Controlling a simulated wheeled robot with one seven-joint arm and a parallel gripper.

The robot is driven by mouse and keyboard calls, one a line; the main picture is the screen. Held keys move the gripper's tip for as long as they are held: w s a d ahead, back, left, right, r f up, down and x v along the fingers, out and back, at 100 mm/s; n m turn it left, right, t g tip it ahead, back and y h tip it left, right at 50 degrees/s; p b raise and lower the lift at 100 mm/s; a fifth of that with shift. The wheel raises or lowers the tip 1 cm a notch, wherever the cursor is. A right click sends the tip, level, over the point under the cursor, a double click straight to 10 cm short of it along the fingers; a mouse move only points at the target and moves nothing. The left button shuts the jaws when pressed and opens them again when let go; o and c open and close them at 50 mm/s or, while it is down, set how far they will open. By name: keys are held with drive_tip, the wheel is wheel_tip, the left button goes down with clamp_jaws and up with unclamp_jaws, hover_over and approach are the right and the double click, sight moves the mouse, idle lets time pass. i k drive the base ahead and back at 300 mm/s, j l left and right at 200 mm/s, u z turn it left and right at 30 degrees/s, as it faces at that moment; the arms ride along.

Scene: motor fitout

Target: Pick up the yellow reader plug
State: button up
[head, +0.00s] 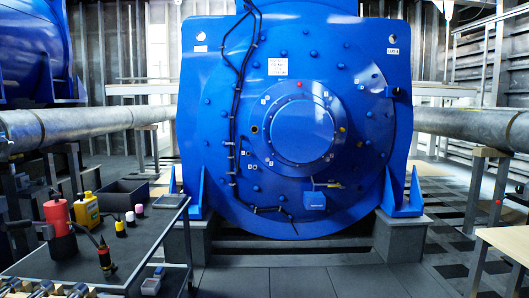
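A small yellow-topped piece with a dark lower part (120,229) stands on the dark cart top (150,240) at the left; it looks like the yellow reader plug, but it is too small to be sure. A yellow box-shaped device (86,211) stands behind it to the left. A dark cable runs near that device to a black upright piece with an orange band (104,257). My gripper is not in view, and nothing is seen holding the yellow piece.
A red cylinder (57,214), a black bin (122,194) and two small pale pieces (130,218) (139,210) share the cart. A big blue motor (215,130) fills the middle. Dark floor (290,281) before it is clear.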

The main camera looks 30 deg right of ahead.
sight(120, 224)
drive_tip(key=i+l+z, duration=0.2)
drive_tip(key=i+l, duration=0.5)
drive_tip(key=i+l+z, duration=0.15)
drive_tip(key=i+l, duration=0.5)
drive_tip(key=i, duration=0.15)
drive_tip(key=i+j+u, duration=0.1)
drive_tip(key=u, duration=0.35)
drive_tip(key=i+u, duration=0.1)
drive_tip(key=u, duration=0.4)
drive_tip(key=i+j+u, duration=0.1)
drive_tip(key=u, duration=0.35)
drive_tip(key=i+u, duration=0.1)
drive_tip(key=u, duration=0.35)
drive_tip(key=i+l, duration=0.25)
drive_tip(key=i, duration=0.25)
drive_tip(key=i+l, duration=0.25)
drive_tip(key=i, duration=0.2)
